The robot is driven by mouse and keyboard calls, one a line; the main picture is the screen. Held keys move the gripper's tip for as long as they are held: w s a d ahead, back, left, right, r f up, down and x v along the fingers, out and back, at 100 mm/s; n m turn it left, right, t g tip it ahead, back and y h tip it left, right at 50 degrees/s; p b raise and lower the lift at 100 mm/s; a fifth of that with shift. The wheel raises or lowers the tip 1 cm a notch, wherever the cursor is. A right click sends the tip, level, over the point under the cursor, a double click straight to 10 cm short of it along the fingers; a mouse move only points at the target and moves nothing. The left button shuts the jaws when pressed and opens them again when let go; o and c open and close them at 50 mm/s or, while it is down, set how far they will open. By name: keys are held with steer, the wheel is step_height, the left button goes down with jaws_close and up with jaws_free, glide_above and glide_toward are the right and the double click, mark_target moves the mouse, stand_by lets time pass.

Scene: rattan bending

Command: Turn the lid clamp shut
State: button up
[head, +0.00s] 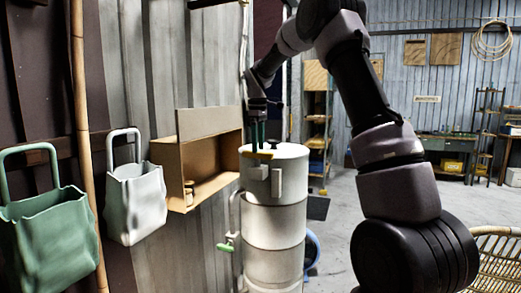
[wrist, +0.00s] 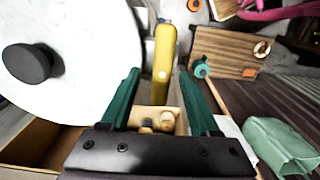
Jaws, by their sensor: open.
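A white upright cylinder (head: 273,225) stands in the middle of the head view, with a white lid (head: 288,151) on top. The lid with its black knob (wrist: 27,63) fills the left of the wrist view. The yellow lid clamp (head: 259,156) is at the lid's near edge; in the wrist view it is a yellow bar (wrist: 163,55) beside the lid. My gripper (head: 258,146) is just above the clamp, pointing down. In the wrist view its green fingers (wrist: 159,73) are apart, one on each side of the bar. I cannot tell whether either finger touches it.
An open wooden box shelf (head: 205,160) holding a small jar (head: 189,184) hangs close left of the cylinder. A green-handled valve (head: 226,246) sticks out lower left. Green (head: 48,235) and white (head: 136,204) bags hang further left.

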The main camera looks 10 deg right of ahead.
mark_target(258, 159)
steer(key=shift+s+a+f, duration=0.15)
steer(key=shift+f, duration=0.85)
steer(key=shift+c, duration=0.3)
jaws_close()
